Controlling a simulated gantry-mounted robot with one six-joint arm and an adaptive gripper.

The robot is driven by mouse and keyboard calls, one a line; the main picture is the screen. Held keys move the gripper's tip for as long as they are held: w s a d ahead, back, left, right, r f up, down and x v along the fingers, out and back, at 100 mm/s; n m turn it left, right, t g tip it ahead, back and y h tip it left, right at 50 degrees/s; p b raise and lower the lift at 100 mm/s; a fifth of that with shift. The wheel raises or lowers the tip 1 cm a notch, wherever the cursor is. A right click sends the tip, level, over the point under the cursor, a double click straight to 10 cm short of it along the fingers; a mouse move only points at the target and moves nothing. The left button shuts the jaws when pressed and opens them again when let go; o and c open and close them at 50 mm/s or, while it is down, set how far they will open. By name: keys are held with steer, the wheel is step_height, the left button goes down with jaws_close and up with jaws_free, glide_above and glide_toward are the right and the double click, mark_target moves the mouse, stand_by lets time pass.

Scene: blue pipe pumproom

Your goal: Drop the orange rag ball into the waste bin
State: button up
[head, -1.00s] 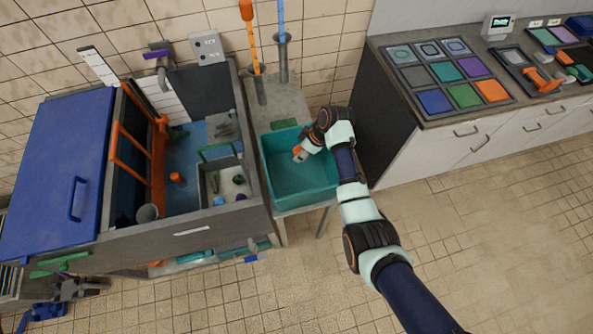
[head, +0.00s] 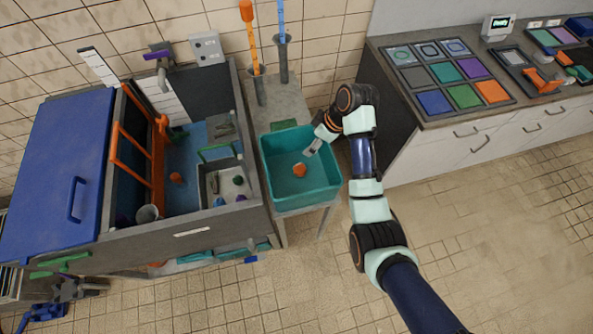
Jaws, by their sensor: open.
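The orange rag ball (head: 300,170) is inside a teal bin (head: 325,197), apart from my gripper. The bin is open-topped and stands on a grey stand beside the walled basin. My gripper (head: 309,152) is open and empty, above the bin's right half, up and to the right of the ball. My arm reaches in from the lower right.
The grey basin (head: 185,238) at left holds an orange gate (head: 158,165), a small tray with several items and a grey cup (head: 147,213). A counter (head: 440,118) with coloured tiles stands at right. The tiled floor (head: 480,240) in front is clear.

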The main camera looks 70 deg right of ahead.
steer(key=shift+v, duration=1.3)
